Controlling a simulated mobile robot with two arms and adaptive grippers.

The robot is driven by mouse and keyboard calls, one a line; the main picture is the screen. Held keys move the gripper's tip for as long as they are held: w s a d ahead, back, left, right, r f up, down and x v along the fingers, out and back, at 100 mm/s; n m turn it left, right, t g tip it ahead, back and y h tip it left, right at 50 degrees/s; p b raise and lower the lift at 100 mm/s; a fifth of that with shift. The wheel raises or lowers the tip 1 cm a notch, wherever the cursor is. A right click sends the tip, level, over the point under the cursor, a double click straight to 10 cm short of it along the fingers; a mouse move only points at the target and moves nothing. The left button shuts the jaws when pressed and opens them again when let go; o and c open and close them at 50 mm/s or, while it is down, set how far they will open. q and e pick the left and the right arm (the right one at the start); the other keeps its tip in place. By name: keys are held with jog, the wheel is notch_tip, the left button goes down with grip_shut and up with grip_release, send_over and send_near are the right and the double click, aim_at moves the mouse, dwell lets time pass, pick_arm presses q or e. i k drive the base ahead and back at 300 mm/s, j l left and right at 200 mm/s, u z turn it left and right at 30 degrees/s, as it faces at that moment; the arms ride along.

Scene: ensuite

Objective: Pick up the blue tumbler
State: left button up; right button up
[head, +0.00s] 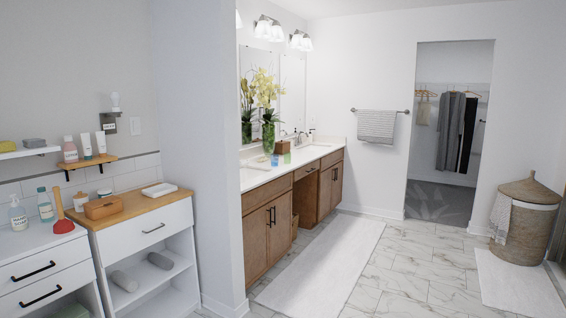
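A small blue tumbler (275,160) stands on the white vanity counter (256,177), in front of the green vase of flowers. A small green cup-like item (287,158) stands close to its right. The tumbler is small and far off in the head view, so its details are hard to tell. Neither of my grippers shows in the head view.
A vase of pale flowers (268,134) and a brown box (282,147) stand behind the tumbler. A grey wall (195,150) and white cabinet (150,238) are at left. A white rug (318,262) lies before the vanity (268,227). A wicker hamper (524,224) stands right.

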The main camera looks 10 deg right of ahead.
aim_at(274, 157)
jog(key=i+z, duration=0.2)
jog(key=z, duration=0.2)
jog(key=i+z, duration=0.15)
jog(key=i, duration=0.5)
jog(key=i+z, duration=0.15)
jog(key=i, duration=0.45)
jog(key=i+j+z, duration=0.15)
jog(key=i, duration=0.45)
jog(key=i+z, duration=0.35)
jog(key=i, duration=1.55)
jog(key=i+j+u, duration=0.2)
jog(key=i+u, duration=0.6)
jog(key=i, duration=0.2)
jog(key=i+u, duration=0.45)
jog(key=i+l+u, duration=0.4)
jog(key=i+j, duration=0.05)
jog(key=i, duration=0.05)
